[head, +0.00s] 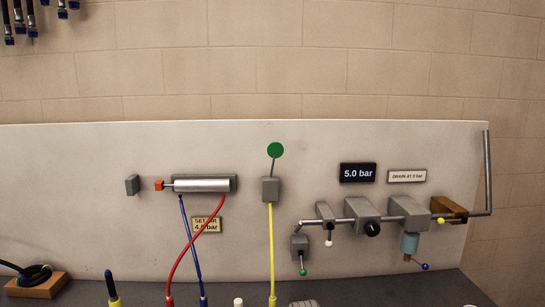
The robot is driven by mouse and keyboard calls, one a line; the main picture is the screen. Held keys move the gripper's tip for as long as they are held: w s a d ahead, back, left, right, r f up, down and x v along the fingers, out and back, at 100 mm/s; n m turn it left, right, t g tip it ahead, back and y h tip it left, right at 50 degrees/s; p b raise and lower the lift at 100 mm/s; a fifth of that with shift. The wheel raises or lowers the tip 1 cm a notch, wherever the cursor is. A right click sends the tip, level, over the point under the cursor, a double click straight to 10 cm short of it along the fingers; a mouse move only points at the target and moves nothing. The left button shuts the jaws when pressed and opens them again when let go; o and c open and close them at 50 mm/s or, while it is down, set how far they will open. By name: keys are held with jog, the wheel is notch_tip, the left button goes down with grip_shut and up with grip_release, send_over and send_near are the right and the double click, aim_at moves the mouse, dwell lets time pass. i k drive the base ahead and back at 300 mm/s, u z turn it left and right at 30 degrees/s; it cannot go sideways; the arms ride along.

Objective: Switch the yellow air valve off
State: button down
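On the upright board, a brass-brown block (452,206) sits on the pipe at the right. A small yellow ball (440,221) shows at its lower left; it looks like a handle end, but its lever is too small to make out. A grey block (270,190) in the middle has a yellow hose (271,245) running down from it and a lever with a green disc (275,150) above, nearly upright. I cannot tell from labels which part is the yellow air valve. My gripper is not in view.
Along the pipe are grey blocks (408,208), a black knob (373,229), and white (328,243), green (303,272) and blue (425,267) ball ends. A sign (358,173) reads 5.0 bar. Red (180,259) and blue (190,235) hoses cross below a cylinder (202,185).

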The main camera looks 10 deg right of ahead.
aim_at(441, 220)
jog(key=z, duration=1.25)
